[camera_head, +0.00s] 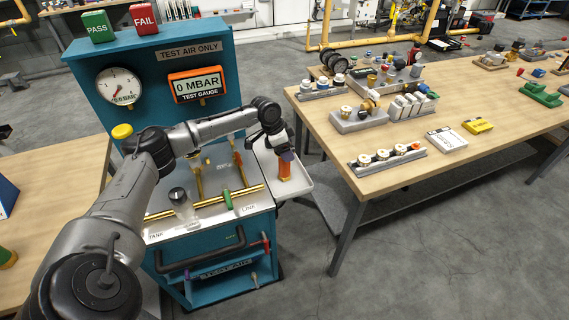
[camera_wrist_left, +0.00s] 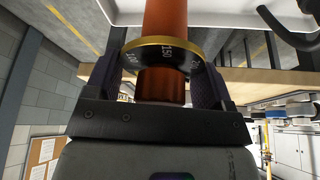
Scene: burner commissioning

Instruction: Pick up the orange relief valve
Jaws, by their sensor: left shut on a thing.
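The orange relief valve (camera_head: 285,170) stands upright at the white side tray (camera_head: 303,186) of the teal test cart. My left gripper (camera_head: 284,155) comes down from above and is shut on the upper part of the valve. Its fingers lie on both sides of the valve in the left wrist view (camera_wrist_left: 163,82). I cannot tell whether the valve's foot touches the tray. My right gripper is not in view.
The teal cart carries a 0 MBAR test gauge (camera_head: 198,85), a dial (camera_head: 118,87), PASS and FAIL blocks and brass pipes with a green handle (camera_head: 227,199). A wooden table (camera_head: 440,125) with valves and fittings stands to the right. The floor between is clear.

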